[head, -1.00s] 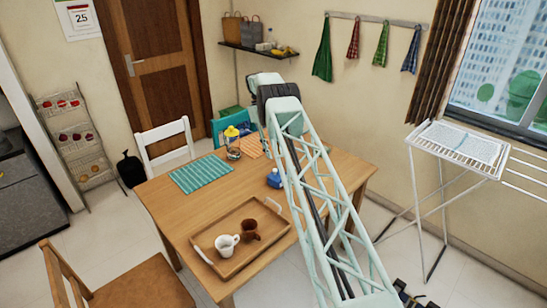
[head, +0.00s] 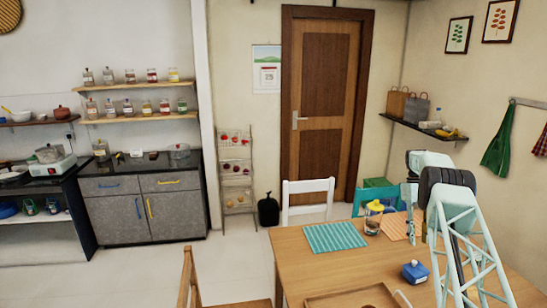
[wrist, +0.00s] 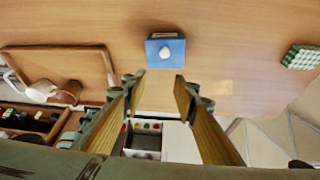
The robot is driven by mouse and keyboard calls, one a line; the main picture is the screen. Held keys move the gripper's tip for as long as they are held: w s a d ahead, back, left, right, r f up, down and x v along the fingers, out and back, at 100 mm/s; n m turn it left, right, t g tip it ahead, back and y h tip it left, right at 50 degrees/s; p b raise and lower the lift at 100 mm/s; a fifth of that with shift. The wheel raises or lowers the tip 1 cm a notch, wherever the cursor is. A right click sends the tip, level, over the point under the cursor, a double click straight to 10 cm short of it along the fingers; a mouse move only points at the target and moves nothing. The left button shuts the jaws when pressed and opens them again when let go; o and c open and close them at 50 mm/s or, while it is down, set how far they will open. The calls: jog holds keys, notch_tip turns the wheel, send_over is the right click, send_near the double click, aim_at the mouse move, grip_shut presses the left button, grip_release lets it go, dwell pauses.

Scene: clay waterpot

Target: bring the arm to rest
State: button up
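My gripper (wrist: 155,90) shows in the wrist view with its two fingers apart and nothing held between them. It is above the wooden table (wrist: 225,30), near a small blue box (wrist: 165,52) with a white knob, which lies beyond the fingertips. In the head view my pale green lattice arm (head: 462,235) reaches over the right side of the table (head: 300,262). The blue box also shows in the head view (head: 415,272), left of the arm.
A wooden tray (wrist: 55,52) holds a white cup (wrist: 40,90) and a brown cup (wrist: 68,92). A teal striped mat (head: 335,237) and a jar with a yellow top (head: 373,218) are on the table. A white chair (head: 308,198) and a wooden chair (head: 188,280) stand near it.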

jog(key=s+a+r+n+t+b, duration=0.1)
jog(key=a+r+n, duration=0.4)
jog(key=r, duration=0.7)
jog(key=s+a+r+n+t+b, duration=0.1)
jog(key=a+r+n, duration=0.3)
jog(key=a+r, duration=0.6)
jog(key=s+a+r+n+t+b, duration=0.1)
jog(key=s+a+r+n, duration=0.3)
jog(key=s+a+r, duration=0.35)
jog(key=s+a+r+n+t, duration=0.1)
jog(key=s+a+r+n, duration=0.4)
jog(key=s+r, duration=0.45)
jog(key=s+a+r+n+t+b, duration=0.1)
jog(key=s+a+r+n, duration=0.2)
jog(key=s, duration=0.4)
jog(key=s+a+n+t, duration=0.1)
jog(key=s+a+n, duration=0.2)
jog(key=s+a, duration=0.3)
jog(key=s+a+r+n+b, duration=0.1)
jog(key=s+a+r+n, duration=0.15)
jog(key=s, duration=0.65)
jog(key=s+a+f+n+t, duration=0.1)
jog(key=s+a+f+n, duration=0.2)
jog(key=s, duration=0.8)
jog(key=s+a+f+n+t+b, duration=0.1)
jog(key=s+a+f+n, duration=0.2)
jog(key=s, duration=0.9)
notch_tip(320, 180, down, 4)
jog(key=n, duration=0.3)
jog(key=shift+t, duration=0.3)
